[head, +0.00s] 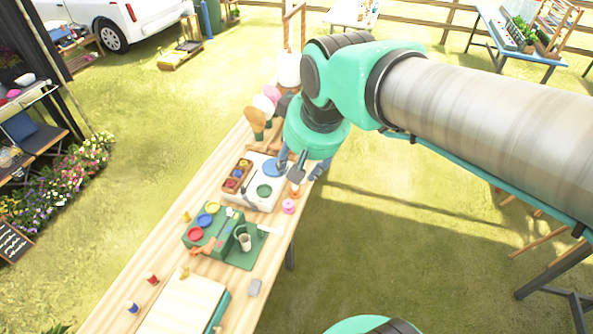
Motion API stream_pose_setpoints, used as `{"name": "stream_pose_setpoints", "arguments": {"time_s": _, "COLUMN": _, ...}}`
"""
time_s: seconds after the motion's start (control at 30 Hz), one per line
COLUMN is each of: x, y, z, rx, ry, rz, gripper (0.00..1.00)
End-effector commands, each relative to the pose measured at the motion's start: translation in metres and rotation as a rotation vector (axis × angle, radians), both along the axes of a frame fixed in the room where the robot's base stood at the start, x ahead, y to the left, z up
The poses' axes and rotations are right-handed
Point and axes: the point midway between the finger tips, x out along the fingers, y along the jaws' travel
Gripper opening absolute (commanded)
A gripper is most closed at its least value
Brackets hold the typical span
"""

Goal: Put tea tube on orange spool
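My gripper (298,170) points down over the right edge of the long wooden table, towards its far half. It is small and partly covered by my wrist, so I cannot tell whether its fingers hold anything. A small orange piece (296,191) shows just below the fingers; it may be the orange spool, and its top is hidden. A pink spool (289,206) stands just in front of it on the table. I cannot pick out the tea tube with certainty. A pale upright cup or tube (245,242) stands on a green tray (247,261).
A white tray (263,205) with a green round dish lies left of the gripper. A green box (206,231) with coloured discs, small spools (152,279) and a pale board (182,308) lie nearer. Cones and pink and white shapes (267,104) stand behind. Grass lies right of the table.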

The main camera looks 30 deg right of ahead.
Motion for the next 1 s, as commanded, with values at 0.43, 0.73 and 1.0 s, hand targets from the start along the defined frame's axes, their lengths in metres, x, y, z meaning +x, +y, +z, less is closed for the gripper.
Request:
{"name": "stream_pose_setpoints", "arguments": {"time_s": 0.43, "x": -0.078, "y": 0.013, "z": -0.009, "rx": -0.006, "ry": -0.069, "rz": 0.042, "gripper": 0.47}}
{"name": "stream_pose_setpoints", "arguments": {"time_s": 0.73, "x": -0.084, "y": 0.014, "z": -0.011, "rx": -0.006, "ry": -0.072, "rz": 0.045, "gripper": 0.47}}
{"name": "stream_pose_setpoints", "arguments": {"time_s": 1.0, "x": -0.084, "y": 0.014, "z": -0.014, "rx": -0.006, "ry": -0.072, "rz": 0.045, "gripper": 0.47}}
